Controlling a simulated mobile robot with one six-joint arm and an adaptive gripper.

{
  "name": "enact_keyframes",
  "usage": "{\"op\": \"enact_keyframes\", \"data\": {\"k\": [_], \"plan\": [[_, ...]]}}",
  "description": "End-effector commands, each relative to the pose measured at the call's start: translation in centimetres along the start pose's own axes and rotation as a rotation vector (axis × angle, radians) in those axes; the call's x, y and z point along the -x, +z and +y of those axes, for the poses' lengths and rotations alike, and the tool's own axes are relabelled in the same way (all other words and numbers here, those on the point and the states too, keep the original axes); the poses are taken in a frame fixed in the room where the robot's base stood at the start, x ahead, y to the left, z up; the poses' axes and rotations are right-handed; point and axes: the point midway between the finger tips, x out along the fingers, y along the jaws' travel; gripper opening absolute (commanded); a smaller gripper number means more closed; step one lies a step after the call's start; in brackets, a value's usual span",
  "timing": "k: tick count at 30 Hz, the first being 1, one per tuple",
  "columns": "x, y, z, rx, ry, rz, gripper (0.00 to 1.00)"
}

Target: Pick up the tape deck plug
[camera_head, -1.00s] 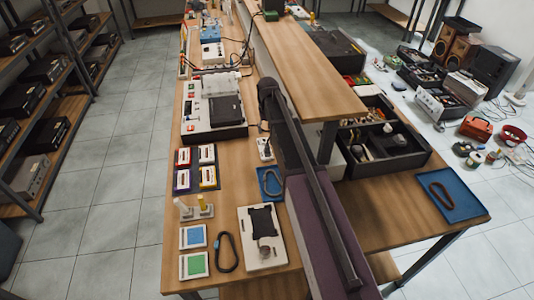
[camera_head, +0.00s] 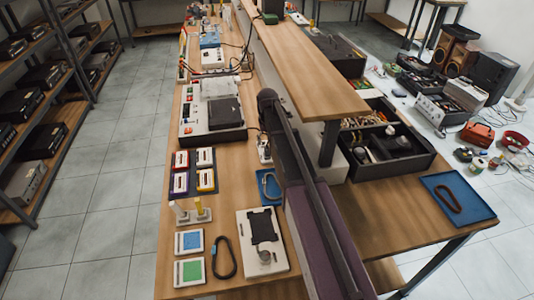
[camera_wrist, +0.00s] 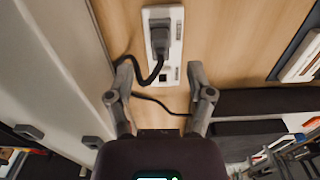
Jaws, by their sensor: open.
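A black plug (camera_wrist: 159,38) sits in a narrow white socket strip (camera_wrist: 164,72) on the wooden bench in the wrist view. A black cord curls from the plug down and to the left, and another dark cord runs between my fingers. My gripper (camera_wrist: 160,72) is open and empty. Its two fingers point at the strip, with the plug beyond the tips and roughly centred between them. In the head view the strip (camera_head: 264,147) lies right of the white-and-black tape deck (camera_head: 211,120), partly beside my arm. My gripper's fingers are not clear there.
A raised wooden shelf (camera_head: 310,70) runs along the bench's right side, close to my arm. Several cassettes (camera_head: 193,171), a blue tray (camera_head: 269,184) and a white board (camera_head: 263,240) lie nearer. A pale panel (camera_wrist: 55,75) stands left of my fingers.

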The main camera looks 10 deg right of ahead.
Motion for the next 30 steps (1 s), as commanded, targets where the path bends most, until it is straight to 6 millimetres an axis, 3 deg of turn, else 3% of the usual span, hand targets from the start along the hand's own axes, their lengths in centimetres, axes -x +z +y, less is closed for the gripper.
{"op": "enact_keyframes", "data": {"k": [8,30], "plan": [[-0.5,0.0,0.0,0.0,0.0,0.0,0.69],[-5.2,-0.1,-0.1,0.001,0.0,0.0,0.69]]}}
